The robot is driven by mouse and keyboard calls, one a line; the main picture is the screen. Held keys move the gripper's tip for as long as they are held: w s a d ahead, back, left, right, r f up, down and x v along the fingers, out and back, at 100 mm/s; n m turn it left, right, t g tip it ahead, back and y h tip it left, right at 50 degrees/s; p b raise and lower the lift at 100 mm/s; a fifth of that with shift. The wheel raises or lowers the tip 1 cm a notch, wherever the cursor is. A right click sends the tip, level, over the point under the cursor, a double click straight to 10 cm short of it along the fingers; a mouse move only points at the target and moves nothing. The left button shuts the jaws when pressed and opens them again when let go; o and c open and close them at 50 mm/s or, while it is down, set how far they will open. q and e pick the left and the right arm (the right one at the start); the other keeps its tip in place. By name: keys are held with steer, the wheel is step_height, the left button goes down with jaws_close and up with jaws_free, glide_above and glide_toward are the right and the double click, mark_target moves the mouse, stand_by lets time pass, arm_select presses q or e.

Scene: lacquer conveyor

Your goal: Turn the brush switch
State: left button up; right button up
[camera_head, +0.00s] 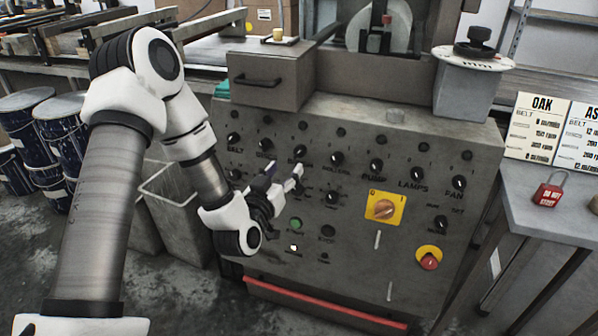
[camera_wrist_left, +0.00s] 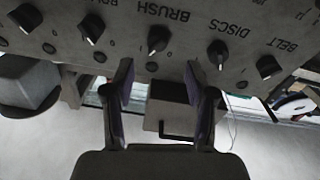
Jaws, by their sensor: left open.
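The brush switch (camera_head: 300,151) is a small black rotary knob in the upper row of the grey control panel. In the left wrist view, where the labels appear upside down, this brush switch (camera_wrist_left: 158,38) sits under the word BRUSH, between the DISCS knob (camera_wrist_left: 219,53) and the ROLLERS knob (camera_wrist_left: 92,27). A pale pointer mark shows on it. My left gripper (camera_head: 284,171) is open and empty in front of the panel, just below the switch in the head view. In the wrist view its fingertips (camera_wrist_left: 158,76) stand apart, with no visible contact with the switch. My right gripper is not in view.
Other black knobs line the panel, with a yellow-plated orange switch (camera_head: 383,208) and a red button (camera_head: 429,260) to the right. A drawer box (camera_head: 270,80) sits above. A side table (camera_head: 560,215) at right holds a red padlock (camera_head: 547,194).

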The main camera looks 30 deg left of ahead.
mark_target(297, 155)
arm_select(q)
steer(key=x, duration=0.7)
steer(key=shift+d, duration=0.15)
jaws_close()
